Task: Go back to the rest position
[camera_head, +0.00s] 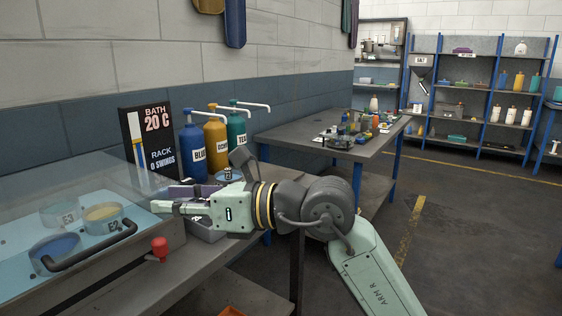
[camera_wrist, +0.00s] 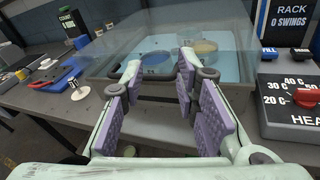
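My gripper (camera_head: 170,201) reaches left over the front of the bench, near the glass-covered bath (camera_head: 20,262). In the wrist view my gripper (camera_wrist: 157,70) is open, with its purple finger pads apart and nothing between them. The bath (camera_wrist: 232,66) lies beyond the fingertips, its black handle (camera_wrist: 158,72) partly hidden by them. Labelled pots sit in the bath, one blue inside (camera_head: 55,248) and one yellow inside (camera_head: 102,212). My arm stretches across the lower middle of the head view.
Blue, yellow and teal pump bottles (camera_head: 215,142) stand behind my gripper, beside the bath display (camera_head: 148,140). A side table (camera_head: 290,134) holds small items. Blue shelves (camera_head: 480,95) are farther back. The floor at right is clear.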

